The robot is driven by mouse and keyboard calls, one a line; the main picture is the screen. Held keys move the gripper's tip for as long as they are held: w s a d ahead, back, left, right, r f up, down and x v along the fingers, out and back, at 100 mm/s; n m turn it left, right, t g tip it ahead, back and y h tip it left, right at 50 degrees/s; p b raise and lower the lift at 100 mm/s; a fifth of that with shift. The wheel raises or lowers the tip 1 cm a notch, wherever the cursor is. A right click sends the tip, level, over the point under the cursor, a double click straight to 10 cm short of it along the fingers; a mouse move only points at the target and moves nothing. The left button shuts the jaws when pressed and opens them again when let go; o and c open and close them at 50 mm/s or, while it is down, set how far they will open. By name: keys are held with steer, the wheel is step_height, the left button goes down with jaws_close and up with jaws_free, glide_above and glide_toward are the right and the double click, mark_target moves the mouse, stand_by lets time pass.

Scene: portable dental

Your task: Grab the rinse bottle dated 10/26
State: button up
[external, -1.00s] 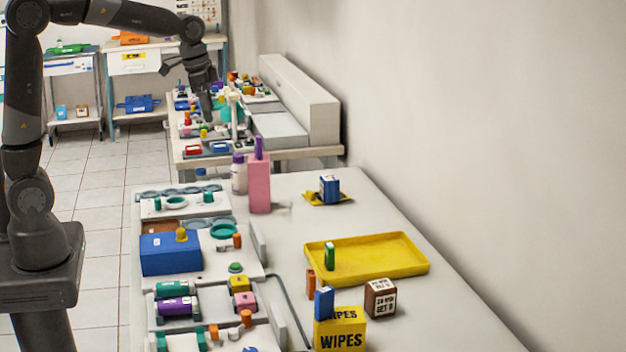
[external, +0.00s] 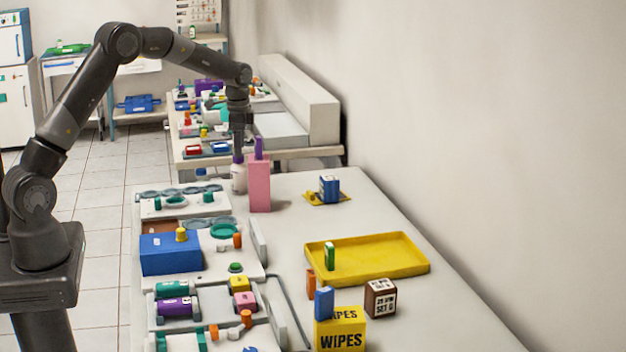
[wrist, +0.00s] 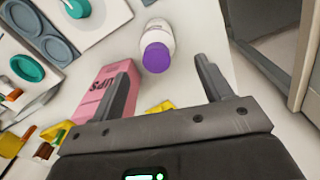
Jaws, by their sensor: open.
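A white bottle with a purple cap (wrist: 157,50) stands on the table between and beyond my open fingers in the wrist view. Its label is too small to read, so I cannot tell its date. In the external view the white bottle (external: 238,180) stands just left of a pink box, at the far end of the near table. My gripper (external: 238,150) is above the bottle there, pointing down. In the wrist view my gripper (wrist: 165,90) is open and empty, with the pink box (wrist: 98,95) beside its left finger.
The near table holds a blue box (external: 170,254), a yellow tray (external: 405,268) and a yellow wipes box (external: 340,330). A grey rack with round wells (wrist: 40,35) is left of the bottle. The second table (external: 200,162) stands behind.

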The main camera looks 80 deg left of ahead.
mark_target(239, 170)
steer(key=f, duration=0.8)
steer(key=shift+s+f, duration=0.3)
steer(key=shift+c, duration=0.4)
steer(key=c, duration=1.1)
